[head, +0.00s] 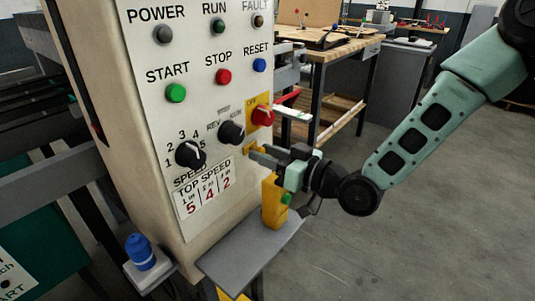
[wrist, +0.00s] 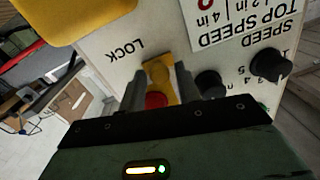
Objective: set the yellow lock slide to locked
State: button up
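The yellow lock slide (head: 249,149) is a small yellow piece on the control panel (head: 205,125), below the red rotary switch (head: 262,115) on its yellow plate. In the wrist view the panel appears upside down, with the slide (wrist: 158,70) beside the word LOCK. My gripper (head: 254,156) is at the panel face, its fingers level with the slide. In the wrist view the open fingers (wrist: 161,86) stand on either side of the yellow piece, with no clear grip on it. The fingers partly hide the slide in the head view, and its setting cannot be read.
Black knobs (head: 232,132) sit left of the slide. A blue-capped object (head: 140,252) is at lower left. The floor on the right is clear.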

aim_at(259, 140)
grip_shut()
jog(key=shift+w+d, duration=0.6)
jog(key=shift+w, duration=0.2)
jog(key=shift+w+d, duration=0.6)
jog(key=shift+w, duration=0.15)
jog(key=shift+o, duration=1.8)
grip_release()
jog(key=shift+w, duration=0.1)
jog(key=shift+d, duration=0.1)
jog(key=p+v, duration=0.6)
jog(key=v, duration=1.1)
jog(key=shift+p, duration=0.4)
